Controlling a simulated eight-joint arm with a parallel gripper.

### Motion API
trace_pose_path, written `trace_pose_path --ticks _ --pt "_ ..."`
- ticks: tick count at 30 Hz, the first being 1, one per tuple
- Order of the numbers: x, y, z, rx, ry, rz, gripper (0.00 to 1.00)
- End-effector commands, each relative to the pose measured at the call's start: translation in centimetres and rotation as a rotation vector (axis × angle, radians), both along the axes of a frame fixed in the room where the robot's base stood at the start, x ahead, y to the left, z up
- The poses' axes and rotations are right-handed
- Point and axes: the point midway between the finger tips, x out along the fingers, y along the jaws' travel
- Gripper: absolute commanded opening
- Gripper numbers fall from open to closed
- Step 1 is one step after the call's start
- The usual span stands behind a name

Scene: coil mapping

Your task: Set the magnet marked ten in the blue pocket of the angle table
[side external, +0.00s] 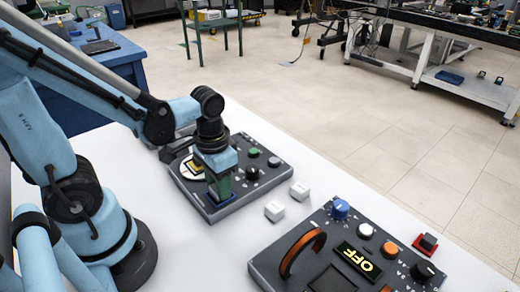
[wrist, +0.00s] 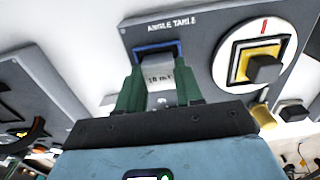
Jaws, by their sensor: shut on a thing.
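My gripper (side external: 219,190) is over the front left part of the dark angle table (side external: 258,186), pointing down. The blue pocket (wrist: 141,50) shows as a blue rim around the magnet's far end, under the ANGLE TABLE lettering. I cannot tell how deep the magnet sits in it. In the side view the fingers hide the magnet and most of the pocket.
A dial with a yellow ring and black knob (wrist: 265,68) is beside the pocket. Two white blocks (side external: 299,190) (side external: 274,210) lie on the white table to the right. Bare tabletop lies between.

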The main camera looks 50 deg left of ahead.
Motion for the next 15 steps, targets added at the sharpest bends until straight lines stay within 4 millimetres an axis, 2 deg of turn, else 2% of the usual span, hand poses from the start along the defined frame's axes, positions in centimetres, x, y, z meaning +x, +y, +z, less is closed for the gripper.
trace_pose_path --ticks 5,6,11,15 --pt "0.0 0.0 0.01 0.0 0.0 0.0 0.0" --pt "0.0 0.0 0.01 0.0 0.0 0.0 0.42" --pt "-0.01 0.0 0.01 0.0 0.0 0.0 0.65" --pt "-0.01 0.0 0.01 0.0 0.0 0.0 0.65"
